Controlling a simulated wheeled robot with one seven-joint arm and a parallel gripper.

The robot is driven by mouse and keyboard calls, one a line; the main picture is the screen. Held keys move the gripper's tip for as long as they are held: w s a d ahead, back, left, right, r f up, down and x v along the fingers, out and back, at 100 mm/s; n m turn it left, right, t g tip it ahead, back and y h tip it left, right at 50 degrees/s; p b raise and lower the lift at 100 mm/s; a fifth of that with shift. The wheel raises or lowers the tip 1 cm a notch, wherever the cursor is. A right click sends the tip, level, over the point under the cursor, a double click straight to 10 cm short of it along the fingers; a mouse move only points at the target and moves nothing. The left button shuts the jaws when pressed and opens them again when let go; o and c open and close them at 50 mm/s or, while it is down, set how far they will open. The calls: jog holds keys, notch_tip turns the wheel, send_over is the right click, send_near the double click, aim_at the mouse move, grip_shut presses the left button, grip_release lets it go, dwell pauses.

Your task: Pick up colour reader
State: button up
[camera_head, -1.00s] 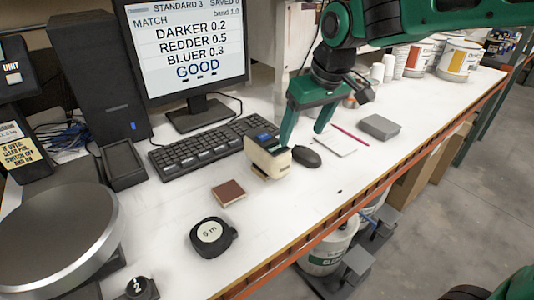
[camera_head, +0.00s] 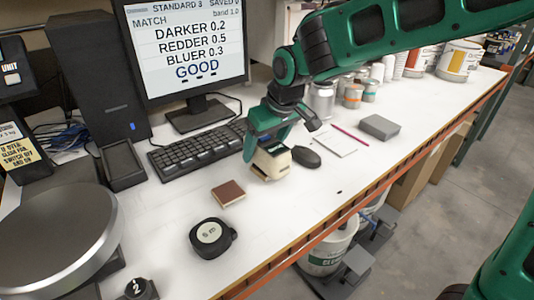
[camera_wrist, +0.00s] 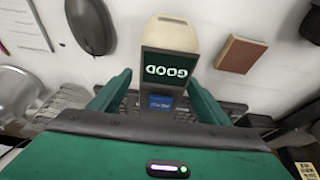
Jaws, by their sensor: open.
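The colour reader (camera_head: 272,163) is a cream handheld device with a dark end, standing on the white bench in front of the keyboard. In the wrist view the colour reader (camera_wrist: 170,36) shows a dark green screen reading GOOD, upside down, and a blue patch below it. My gripper (camera_head: 266,148) is over the reader's keyboard-side end in the head view and hides part of it. In the wrist view my gripper (camera_wrist: 160,79) is open, with one green finger on each side of the reader's screen end. I cannot tell whether either finger touches it.
A black mouse (camera_head: 306,157) is close to the reader's right. The keyboard (camera_head: 195,148) lies behind it, and a brown block (camera_head: 228,193) and tape measure (camera_head: 212,238) are nearer. A notepad (camera_head: 336,142) and grey block (camera_head: 380,127) lie to the right.

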jog(key=shift+x, duration=0.95)
jog(key=c, duration=1.4)
grip_shut()
jog(key=shift+r, duration=0.2)
